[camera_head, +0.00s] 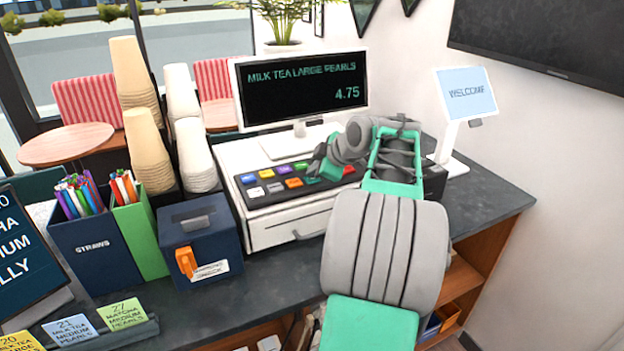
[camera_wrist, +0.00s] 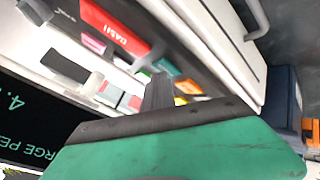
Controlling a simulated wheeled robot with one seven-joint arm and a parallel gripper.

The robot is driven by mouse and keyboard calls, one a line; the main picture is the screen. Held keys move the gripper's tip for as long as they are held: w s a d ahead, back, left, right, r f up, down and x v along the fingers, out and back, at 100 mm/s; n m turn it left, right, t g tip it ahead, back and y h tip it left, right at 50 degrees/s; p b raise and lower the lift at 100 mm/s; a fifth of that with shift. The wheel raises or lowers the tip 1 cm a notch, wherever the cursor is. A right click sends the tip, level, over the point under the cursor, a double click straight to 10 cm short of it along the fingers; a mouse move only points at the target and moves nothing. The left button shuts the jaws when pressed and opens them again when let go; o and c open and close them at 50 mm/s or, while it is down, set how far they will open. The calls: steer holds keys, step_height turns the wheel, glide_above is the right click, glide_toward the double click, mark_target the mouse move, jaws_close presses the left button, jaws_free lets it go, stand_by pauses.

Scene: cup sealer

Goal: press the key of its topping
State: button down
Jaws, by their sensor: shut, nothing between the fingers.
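The register's keypad (camera_head: 270,195) carries two rows of coloured keys. In the head view a blue key (camera_head: 248,179), a purple key (camera_head: 265,174), a yellow key (camera_head: 283,170) and an orange key (camera_head: 293,182) show clear of my arm. The register screen (camera_head: 300,88) reads "MILK TEA LARGE PEARLS" and 4.75. My gripper (camera_head: 316,164) is shut and empty, low over the right part of the keypad. In the wrist view its dark fingers (camera_wrist: 159,92) point among the keys, near a green key (camera_wrist: 144,75) and an orange key (camera_wrist: 188,87). I cannot tell whether they touch a key.
A red CASH key (camera_wrist: 115,30) lies beside the coloured keys. Left of the register stand a dark blue box (camera_head: 200,240), straw holders (camera_head: 95,250) and stacked cups (camera_head: 148,150). A WELCOME sign (camera_head: 466,92) stands to the right. Order cards (camera_head: 72,329) sit at the front left.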

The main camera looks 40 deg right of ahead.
mark_target(315, 180)
stand_by(0.4)
steer(key=shift+r+p, duration=0.45)
steer(key=shift+r, duration=0.25)
step_height(315, 180, up, 5)
steer(key=p, duration=0.3)
steer(key=shift+r, duration=0.1)
stand_by(0.7)
